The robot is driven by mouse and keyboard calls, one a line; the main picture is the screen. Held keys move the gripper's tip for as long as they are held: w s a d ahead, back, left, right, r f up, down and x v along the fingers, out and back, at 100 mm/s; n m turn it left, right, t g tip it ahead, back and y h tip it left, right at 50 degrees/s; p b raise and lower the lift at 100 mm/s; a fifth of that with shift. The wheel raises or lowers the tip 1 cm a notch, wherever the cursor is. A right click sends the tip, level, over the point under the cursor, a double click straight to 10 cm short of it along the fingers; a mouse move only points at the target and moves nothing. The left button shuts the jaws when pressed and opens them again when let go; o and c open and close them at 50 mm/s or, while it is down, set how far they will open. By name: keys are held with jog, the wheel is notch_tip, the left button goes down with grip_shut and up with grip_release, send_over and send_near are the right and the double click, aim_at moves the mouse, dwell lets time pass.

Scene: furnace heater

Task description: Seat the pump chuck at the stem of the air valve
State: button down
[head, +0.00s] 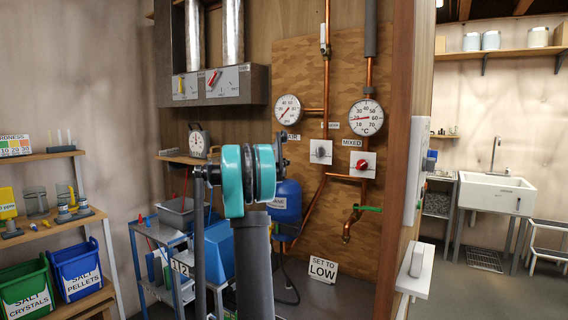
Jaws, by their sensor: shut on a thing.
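My arm's teal wrist joints (235,180) fill the middle of the view. A small dark part of my gripper (281,150) shows just past their right side. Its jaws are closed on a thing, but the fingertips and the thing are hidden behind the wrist. A blue tank (287,204) with a partly covered label stands low behind my wrist, just right of it in the picture. I cannot make out the pump chuck, its hose or the stem of the air valve.
A plywood panel carries copper pipes, two dials (288,109) (366,117) and a red knob (362,165). A green-handled tap (368,209) sticks out below. A metal cart (146,230) stands left, and shelves with salt bins (77,262) farther left. A wooden post (399,130) bounds the right.

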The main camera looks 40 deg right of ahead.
jog(key=shift+f, duration=0.45)
jog(key=c, duration=1.5)
grip_release()
jog(key=shift+c, duration=0.2)
jog(key=shift+a, duration=0.1)
jog(key=v, duration=1.1)
jog(key=shift+a, duration=0.4)
jog(key=shift+s, duration=0.1)
